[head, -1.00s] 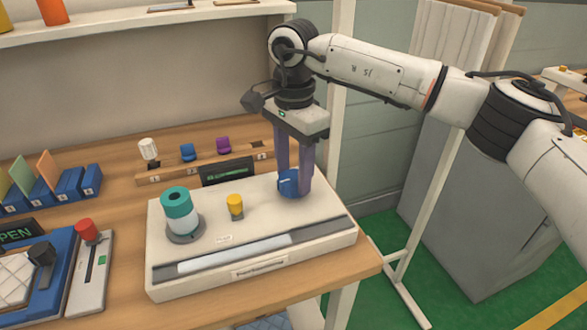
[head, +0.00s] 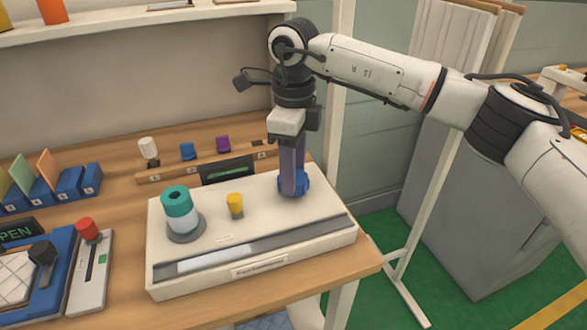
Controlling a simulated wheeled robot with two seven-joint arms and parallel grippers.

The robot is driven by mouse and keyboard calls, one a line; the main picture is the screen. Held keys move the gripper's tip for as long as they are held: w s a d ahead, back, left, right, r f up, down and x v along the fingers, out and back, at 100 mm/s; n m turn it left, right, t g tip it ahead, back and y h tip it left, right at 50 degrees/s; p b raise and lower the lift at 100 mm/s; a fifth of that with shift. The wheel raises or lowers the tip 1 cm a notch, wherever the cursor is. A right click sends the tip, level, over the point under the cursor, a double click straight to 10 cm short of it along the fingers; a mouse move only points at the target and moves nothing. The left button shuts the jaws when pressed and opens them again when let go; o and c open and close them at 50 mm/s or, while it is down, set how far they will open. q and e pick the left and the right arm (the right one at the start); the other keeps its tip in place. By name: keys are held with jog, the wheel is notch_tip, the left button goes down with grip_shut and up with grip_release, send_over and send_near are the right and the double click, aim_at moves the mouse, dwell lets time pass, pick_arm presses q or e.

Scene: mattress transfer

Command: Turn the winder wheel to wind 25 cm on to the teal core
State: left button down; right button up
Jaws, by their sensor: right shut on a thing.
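The winder is a cream box (head: 335,237) near the table's right front corner. Its blue winder wheel (head: 301,186) sits on the top at the right. My right gripper (head: 293,183) points straight down with its purple fingers shut on the wheel, hiding part of it. The teal core (head: 176,202) stands upright on a grey disc at the left of the box, with a white band around its lower part. A yellow knob (head: 235,203) stands between core and wheel. A light strip (head: 225,257) lies in the grey front channel. My left gripper is not in view.
A small dark display (head: 228,171) stands behind the box. A wooden rack (head: 205,166) behind holds a white spool and blue and purple pieces. A red-knobbed lever (head: 87,230) and a blue unit stand at left. The table edge lies close on the right.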

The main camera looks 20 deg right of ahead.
jog(key=m, duration=0.5)
jog(key=shift+m, duration=0.3)
jog(key=m, duration=0.4)
jog(key=shift+m, duration=0.4)
jog(key=o, duration=1.1)
jog(key=shift+c, duration=0.2)
notch_tip(320, 180, up, 10)
jog(key=shift+r+b, duration=0.2)
jog(key=shift+b, duration=0.1)
